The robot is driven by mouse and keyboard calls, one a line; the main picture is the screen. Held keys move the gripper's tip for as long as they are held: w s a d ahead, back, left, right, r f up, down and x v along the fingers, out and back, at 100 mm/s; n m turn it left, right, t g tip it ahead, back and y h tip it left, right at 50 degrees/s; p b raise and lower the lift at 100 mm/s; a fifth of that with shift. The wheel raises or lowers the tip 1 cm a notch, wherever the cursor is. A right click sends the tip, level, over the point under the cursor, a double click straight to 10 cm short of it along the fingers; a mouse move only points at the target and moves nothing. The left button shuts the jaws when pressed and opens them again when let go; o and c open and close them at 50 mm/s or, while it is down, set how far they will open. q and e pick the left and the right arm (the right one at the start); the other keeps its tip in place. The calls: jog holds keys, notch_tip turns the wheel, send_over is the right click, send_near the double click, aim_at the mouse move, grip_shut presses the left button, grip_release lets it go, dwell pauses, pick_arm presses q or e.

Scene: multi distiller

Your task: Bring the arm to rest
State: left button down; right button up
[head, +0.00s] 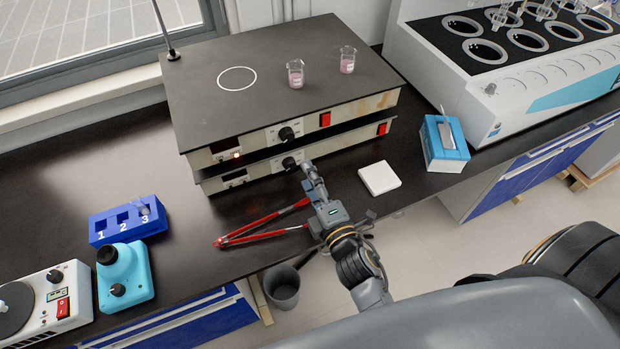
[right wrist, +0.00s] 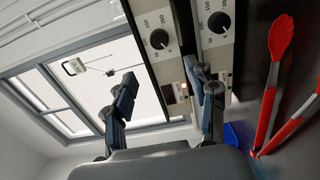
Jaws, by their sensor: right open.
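My right gripper (head: 310,175) is in front of the two stacked hot plates, above the front part of the black bench. It is open, and nothing shows between its fingers. In the right wrist view, the open right gripper (right wrist: 158,84) has its fingers spread, with the hot plates' control fronts (right wrist: 215,25) beyond the fingers and to the right. My left gripper is not in view.
Red tongs (head: 262,226) lie beside my right gripper. A white pad (head: 379,178) and a blue box (head: 444,145) are to its right. Two beakers (head: 295,75) (head: 347,62) stand on the upper hot plate (head: 220,115). A numbered blue rack (head: 127,221) is left.

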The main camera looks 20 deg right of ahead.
jog(key=shift+d, duration=0.1)
dwell(0.4)
jog(key=s+d+f+m+g+h, duration=0.35)
jog(key=d+m+g, duration=0.3)
jog(key=m, duration=0.35)
jog(key=s+a+f+m+g+y, duration=0.1)
jog(key=s+a+m+g+y, duration=0.2)
jog(key=s, duration=0.5)
jog(key=s+f+m+g, duration=0.2)
jog(key=s+m+g, duration=0.25)
jog(key=s, duration=0.45)
notch_tip(320, 180, down, 27)
jog(key=s+n+g, duration=0.1)
jog(key=s+g, duration=0.1)
jog(key=s+d+f+g+b, duration=0.1)
jog(key=s+d+f, duration=0.1)
jog(key=s+f, duration=1.4)
jog(key=shift+d+f, duration=0.3)
